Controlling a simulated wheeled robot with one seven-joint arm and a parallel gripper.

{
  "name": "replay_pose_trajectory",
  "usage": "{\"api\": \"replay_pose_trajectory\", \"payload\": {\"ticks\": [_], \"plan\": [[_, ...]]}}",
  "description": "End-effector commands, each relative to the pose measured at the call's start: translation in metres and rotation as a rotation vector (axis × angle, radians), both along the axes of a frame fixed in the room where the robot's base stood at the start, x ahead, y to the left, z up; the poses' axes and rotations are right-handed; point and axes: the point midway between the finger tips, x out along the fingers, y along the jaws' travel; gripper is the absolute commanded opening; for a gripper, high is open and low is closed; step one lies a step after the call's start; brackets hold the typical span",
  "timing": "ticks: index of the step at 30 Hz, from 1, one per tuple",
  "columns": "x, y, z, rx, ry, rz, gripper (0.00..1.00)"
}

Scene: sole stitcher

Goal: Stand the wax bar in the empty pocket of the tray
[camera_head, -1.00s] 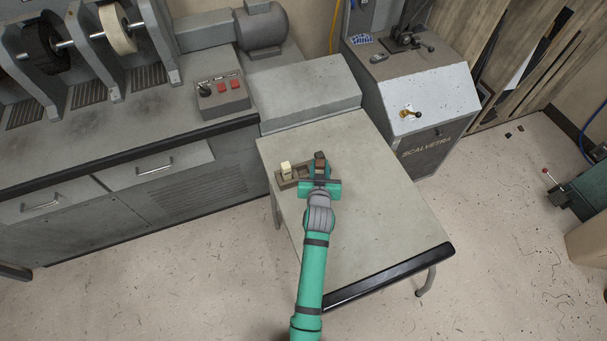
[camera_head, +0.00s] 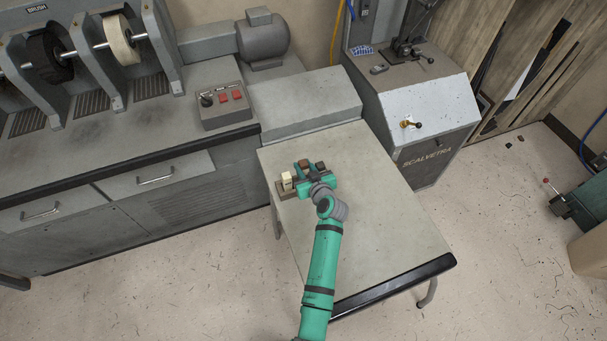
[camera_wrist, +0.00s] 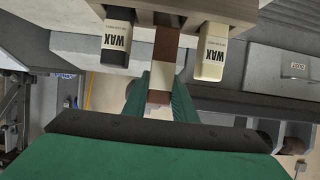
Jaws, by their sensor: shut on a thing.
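The tray (camera_head: 283,194) is a small brown block on the bench top, and its wall shows at the top of the wrist view (camera_wrist: 190,8). A cream wax bar (camera_head: 287,181) stands at its left end and a dark wax bar (camera_head: 320,166) at its right end. My gripper (camera_head: 306,177) is shut on a brown wax bar (camera_head: 304,163), held upright between those two. In the wrist view the brown bar (camera_wrist: 163,55), with a pale band, sits between my green fingers (camera_wrist: 160,100) and lines up with the middle of the tray. I cannot tell whether its foot is inside the pocket.
The grey bench (camera_head: 385,210) is bare to the right of and in front of the tray. A grey raised block (camera_head: 305,105) lies behind it. A red-button control box (camera_head: 222,105) and the brushing machine stand to the left, a grey Scalvetra machine (camera_head: 425,115) to the right.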

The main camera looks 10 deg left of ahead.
Motion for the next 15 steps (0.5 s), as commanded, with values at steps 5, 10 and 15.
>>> {"api": "replay_pose_trajectory", "payload": {"ticks": [5, 10, 15], "plan": [[0.000, 0.000, -0.022, 0.001, 0.003, -0.001, 0.01], [0.000, 0.000, -0.040, 0.001, 0.002, -0.001, 0.01], [0.000, 0.000, -0.042, 0.000, -0.001, -0.001, 0.01]]}}
